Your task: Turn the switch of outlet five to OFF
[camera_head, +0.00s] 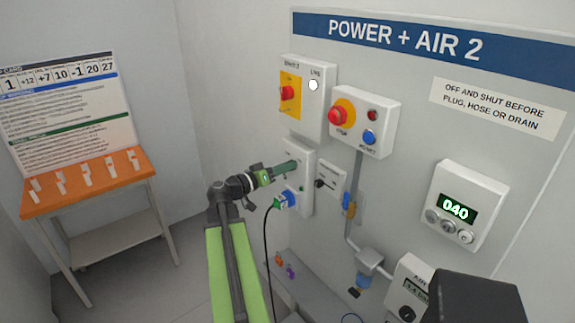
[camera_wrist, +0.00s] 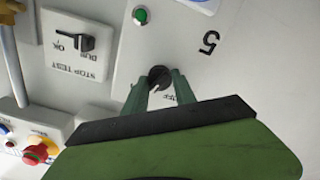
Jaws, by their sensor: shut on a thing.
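The outlet five box (camera_wrist: 225,75) is white, with a black "5" that appears upside down in the wrist view. Its black rotary switch (camera_wrist: 159,75) sits between the fingertips of my gripper (camera_wrist: 158,88), which is shut on it. An OFF label shows partly beside the right finger. Which way the switch points is hard to tell, as the fingers cover part of it. A round green light (camera_wrist: 140,15) is on the same box. In the head view my gripper (camera_head: 290,167) reaches the upper part of the white outlet box (camera_head: 304,209) and hides the switch.
A blue plug (camera_head: 286,201) with a black cable sits below my gripper. A STOP TEST plate with a black switch (camera_wrist: 72,42) is beside the outlet. An emergency stop box (camera_head: 386,100) and a main switch box (camera_head: 312,115) are above. An orange table (camera_head: 75,195) stands left.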

